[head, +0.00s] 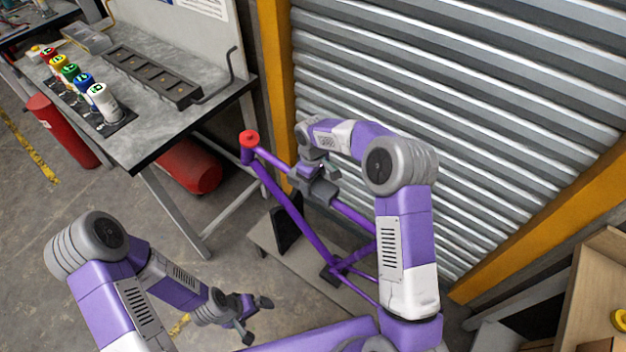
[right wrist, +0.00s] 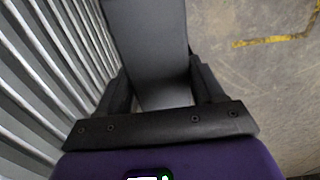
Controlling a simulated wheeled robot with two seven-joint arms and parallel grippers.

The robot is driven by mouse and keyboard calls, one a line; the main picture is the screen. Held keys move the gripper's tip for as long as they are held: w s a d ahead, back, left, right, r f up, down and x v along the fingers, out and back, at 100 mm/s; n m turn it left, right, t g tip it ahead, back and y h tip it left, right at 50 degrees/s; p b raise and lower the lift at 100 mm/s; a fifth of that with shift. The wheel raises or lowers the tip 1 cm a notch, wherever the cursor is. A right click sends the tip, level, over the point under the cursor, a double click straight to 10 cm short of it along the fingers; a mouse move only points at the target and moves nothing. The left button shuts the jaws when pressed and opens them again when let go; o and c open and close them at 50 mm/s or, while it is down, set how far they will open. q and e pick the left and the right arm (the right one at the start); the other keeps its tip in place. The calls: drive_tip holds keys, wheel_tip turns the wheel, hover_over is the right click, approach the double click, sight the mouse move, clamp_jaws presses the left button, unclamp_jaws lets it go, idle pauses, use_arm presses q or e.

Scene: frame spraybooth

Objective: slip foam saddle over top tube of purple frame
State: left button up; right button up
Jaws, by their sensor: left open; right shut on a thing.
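The purple frame (head: 280,200) stands on a stand in front of the shutter, with a red cap (head: 249,138) on its head tube. Its top tube (head: 352,215) slopes down to the right. My right gripper (head: 318,172) is shut on the dark grey foam saddle (head: 312,190), which overlaps the upper part of the top tube. I cannot tell whether it is seated around the tube. In the right wrist view, the saddle (right wrist: 147,40) fills the space between the fingers and hides the tube. My left gripper (head: 256,318) is open and empty, low in front of the frame.
A grey workbench (head: 180,125) with several coloured bottles (head: 85,85) and a dark slotted rack (head: 150,75) stands at left. A red cylinder (head: 192,172) lies beneath it. The corrugated shutter (head: 470,80) is close behind my right arm. A wooden shelf (head: 595,290) is at right.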

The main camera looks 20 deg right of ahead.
drive_tip(key=shift+f, duration=0.1)
drive_tip(key=o, duration=1.1)
wheel_tip(320, 180, up, 8)
drive_tip(key=shift+f+p, duration=0.15)
drive_tip(key=shift+p, duration=0.75)
drive_tip(key=shift+s+f, duration=0.1)
